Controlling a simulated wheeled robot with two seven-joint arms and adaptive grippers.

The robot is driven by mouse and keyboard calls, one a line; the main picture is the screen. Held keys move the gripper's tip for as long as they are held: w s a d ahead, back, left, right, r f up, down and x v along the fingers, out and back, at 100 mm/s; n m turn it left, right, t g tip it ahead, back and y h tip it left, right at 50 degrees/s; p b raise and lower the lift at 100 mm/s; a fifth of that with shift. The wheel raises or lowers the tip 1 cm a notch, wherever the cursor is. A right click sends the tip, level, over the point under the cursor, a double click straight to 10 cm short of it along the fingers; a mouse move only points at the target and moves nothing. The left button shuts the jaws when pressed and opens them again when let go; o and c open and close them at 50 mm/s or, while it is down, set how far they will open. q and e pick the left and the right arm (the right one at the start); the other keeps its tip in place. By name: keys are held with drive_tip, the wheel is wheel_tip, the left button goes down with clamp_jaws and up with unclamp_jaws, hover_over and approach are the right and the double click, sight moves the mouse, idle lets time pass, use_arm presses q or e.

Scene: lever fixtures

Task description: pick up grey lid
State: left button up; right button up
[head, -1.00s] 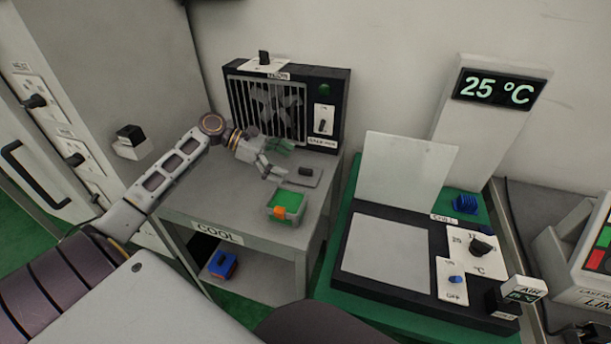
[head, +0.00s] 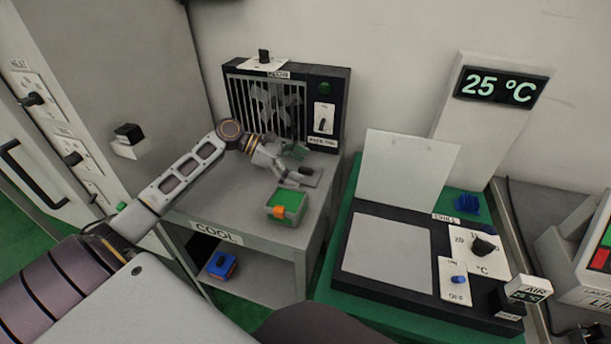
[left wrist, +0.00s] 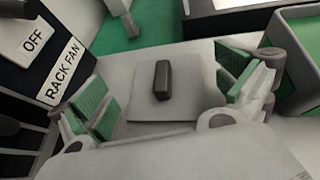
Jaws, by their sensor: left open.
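The grey lid (head: 317,174) is a flat plate with a dark upright handle, lying on the grey COOL table near its right edge. In the left wrist view the lid (left wrist: 185,107) lies straight ahead, with its handle (left wrist: 163,80) between the fingers. My left gripper (head: 299,171) is open and empty, low over the lid in the head view. Its green-padded fingers (left wrist: 168,92) stand apart on both sides of the handle, not visibly touching it. Part of the lid is hidden by the gripper. My right gripper is not in view.
A grey box with green inside and an orange tab (head: 289,206) stands in front of the lid. The rack fan (head: 285,105) stands behind it. The CHILL station (head: 388,250) is to the right. A blue box (head: 222,265) sits on the shelf below.

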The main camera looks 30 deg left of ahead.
sight(301, 167)
use_arm(q)
drive_tip(key=shift+d, duration=0.15)
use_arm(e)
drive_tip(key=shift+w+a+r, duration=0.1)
use_arm(q)
drive_tip(key=c, duration=0.9)
drive_tip(key=shift+c, duration=0.2)
drive_tip(key=shift+r, duration=0.65)
wheel_tip(301, 167, up, 9)
drive_tip(key=p, duration=0.2)
drive_tip(key=shift+f, duration=0.2)
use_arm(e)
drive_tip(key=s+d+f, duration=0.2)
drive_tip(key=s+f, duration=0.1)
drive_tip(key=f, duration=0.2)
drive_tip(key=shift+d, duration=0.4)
